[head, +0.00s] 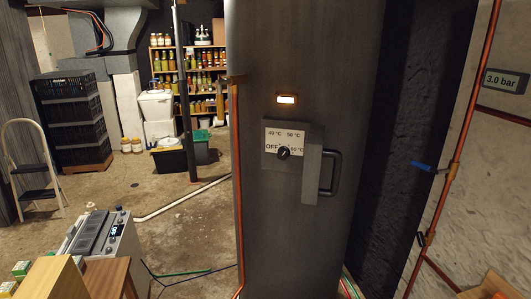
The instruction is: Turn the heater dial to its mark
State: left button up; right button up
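The heater dial (283,153) is a small black round knob on a white label plate (271,134) in the middle of the head view. The plate reads OFF at the left, about 40 °C and 56 °C along the top, and another temperature at the lower right, partly unreadable. A small pale pointer line shows on the knob, but it is too small to tell where it points. The plate sits on a grey box on the tall dark grey heater cabinet (290,235). Neither of my grippers shows.
A dark handle (334,173) sticks out just right of the dial. A lit indicator (287,100) is above it. Copper pipes (458,150) and a 3.0 bar display (501,80) are at the right. A grey device (104,240) stands lower left; open floor lies behind it.

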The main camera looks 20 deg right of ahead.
aim_at(283, 152)
jog(key=k+l+z, duration=0.1)
jog(key=l+z, duration=0.15)
jog(key=z, duration=0.2)
jog(key=l+z, duration=0.25)
jog(key=z, duration=0.15)
